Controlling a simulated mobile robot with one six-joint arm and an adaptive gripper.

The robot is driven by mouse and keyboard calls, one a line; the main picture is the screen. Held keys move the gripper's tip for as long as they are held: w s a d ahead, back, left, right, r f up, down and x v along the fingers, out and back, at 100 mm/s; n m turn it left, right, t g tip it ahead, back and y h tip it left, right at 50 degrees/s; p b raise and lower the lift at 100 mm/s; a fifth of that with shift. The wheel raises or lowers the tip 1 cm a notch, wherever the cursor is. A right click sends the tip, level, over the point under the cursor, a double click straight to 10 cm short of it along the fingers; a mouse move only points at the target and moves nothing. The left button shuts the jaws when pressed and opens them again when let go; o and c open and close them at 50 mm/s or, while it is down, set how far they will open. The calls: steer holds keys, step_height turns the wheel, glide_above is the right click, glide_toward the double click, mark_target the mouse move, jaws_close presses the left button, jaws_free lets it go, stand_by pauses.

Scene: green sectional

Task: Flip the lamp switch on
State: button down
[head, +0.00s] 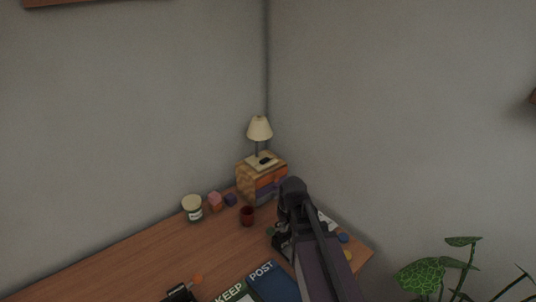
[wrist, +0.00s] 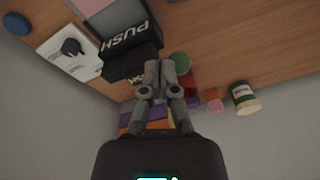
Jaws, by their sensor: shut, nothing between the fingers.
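The lamp (head: 259,130) has a cream shade and a thin stem. It stands on a wooden box in the far corner of the desk in the head view. Its pale base (head: 256,158) carries a small black switch (head: 265,160). Whether the switch is on or off is too small to tell. My gripper (wrist: 167,64) is shut and empty in the wrist view. In the head view, my arm reaches in from the lower right, with its wrist lower than the lamp and to its right.
A red cup (head: 247,215), a jar (head: 192,208) and small pink and purple blocks stand left of my arm. The wooden box (head: 250,180) holds colored books. Grey walls meet behind the lamp. The desk's left part (head: 110,270) is clear.

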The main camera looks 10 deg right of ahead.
steer(key=w+d+r+n+t+p, duration=0.1)
steer(key=w+r, duration=0.3)
steer(key=w, duration=0.6)
steer(key=w+d+r+n+t+y+p, duration=0.1)
steer(key=w+r+n+t+p, duration=0.1)
steer(key=w, duration=0.9)
steer(key=w+d+r+n+t+y+p, duration=0.1)
steer(key=w+r+n+t+p, duration=0.1)
steer(key=w+r+t+p, duration=0.2)
steer(key=w+r, duration=0.3)
steer(key=w, duration=0.3)
steer(key=shift+w+d+r+p, duration=0.25)
steer(key=shift+w+d+p, duration=0.05)
steer(key=shift+w+d, duration=0.1)
steer(key=shift+w+a+f, duration=0.1)
steer(key=shift+f, duration=0.05)
steer(key=b, duration=0.7)
glide_above(268, 159)
steer(key=f, duration=0.7)
steer(key=shift+a, duration=0.2)
steer(key=shift+d+f+b, duration=0.15)
steer(key=shift+f+b, duration=0.75)
steer(key=shift+b, duration=0.1)
steer(key=shift+d+f+b, duration=0.1)
steer(key=shift+f+b, duration=0.8)
steer(key=shift+b, duration=0.1)
steer(key=shift+a, duration=0.1)
